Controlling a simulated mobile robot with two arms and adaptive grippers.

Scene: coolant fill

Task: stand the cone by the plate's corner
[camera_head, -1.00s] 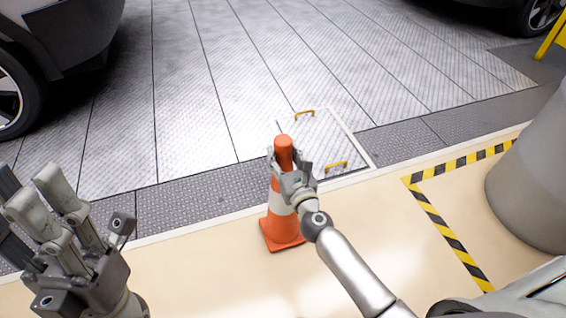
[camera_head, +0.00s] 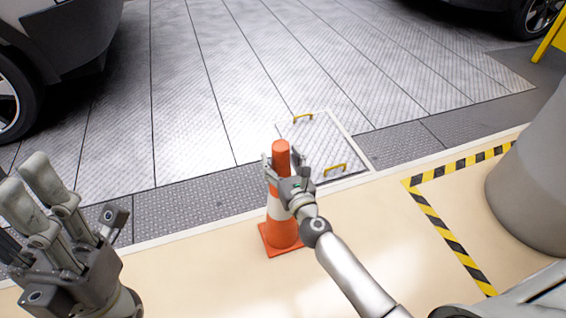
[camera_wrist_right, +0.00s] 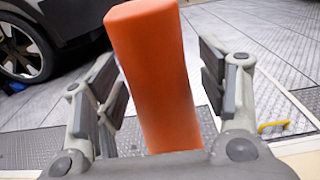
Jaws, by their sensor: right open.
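The orange cone (camera_head: 282,231) with a white band stands upright on the cream floor, close to its edge with the grey grating. My right gripper (camera_head: 281,165) is open, with its fingers on either side of the cone's upper part. In the right wrist view the cone's top (camera_wrist_right: 155,75) rises between the spread fingers of the right gripper (camera_wrist_right: 165,95), with gaps showing at both sides. The plate (camera_head: 345,149) with yellow handles lies in the floor just behind and right of the cone. My left gripper (camera_head: 55,215) is open and empty at the left.
Yellow-black striped tape (camera_head: 437,219) marks the floor at the right, beside a large grey cylinder (camera_head: 535,185). Vehicles stand at the back left (camera_head: 65,35) and back right. The cream floor left of the cone is clear.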

